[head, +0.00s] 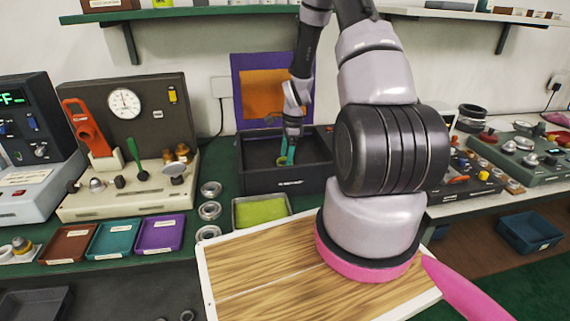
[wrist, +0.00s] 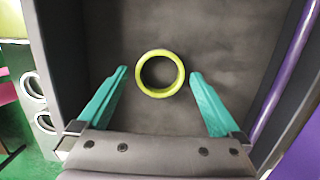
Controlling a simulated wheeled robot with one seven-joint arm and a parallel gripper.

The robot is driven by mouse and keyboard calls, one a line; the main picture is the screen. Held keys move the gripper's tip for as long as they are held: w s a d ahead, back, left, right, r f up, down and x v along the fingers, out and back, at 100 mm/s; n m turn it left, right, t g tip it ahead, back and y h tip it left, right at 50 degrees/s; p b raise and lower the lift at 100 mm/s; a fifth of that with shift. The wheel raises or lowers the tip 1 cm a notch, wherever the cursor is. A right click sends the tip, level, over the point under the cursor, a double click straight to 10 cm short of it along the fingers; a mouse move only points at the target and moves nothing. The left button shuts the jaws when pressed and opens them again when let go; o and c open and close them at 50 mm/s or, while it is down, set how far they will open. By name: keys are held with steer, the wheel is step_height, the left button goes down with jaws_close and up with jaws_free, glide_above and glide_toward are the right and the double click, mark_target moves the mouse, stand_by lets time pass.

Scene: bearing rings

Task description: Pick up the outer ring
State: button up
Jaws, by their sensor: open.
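A yellow-green ring (wrist: 160,93) lies flat on the dark floor of a black open-topped box (wrist: 235,50), seen in the wrist view. The task's outer ring seems to be this one. My gripper (wrist: 159,73) is open, with its two teal fingers apart on the left and right of the ring; neither visibly touches it. In the head view my gripper (head: 287,160) points down into the black box (head: 290,183), and the ring is mostly hidden there by the fingers. Height above the ring is hard to tell.
The box walls stand close around my gripper, with an orange-and-purple panel (head: 262,92) behind. Several silver bearing rings (head: 209,210) stand left of the box. A lime-lined tray (head: 236,222) sits in front. A shelf (head: 200,12) runs above.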

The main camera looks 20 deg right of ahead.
steer(key=shift+f, duration=0.25)
steer(key=c, duration=1.5)
steer(key=shift+r, duration=0.15)
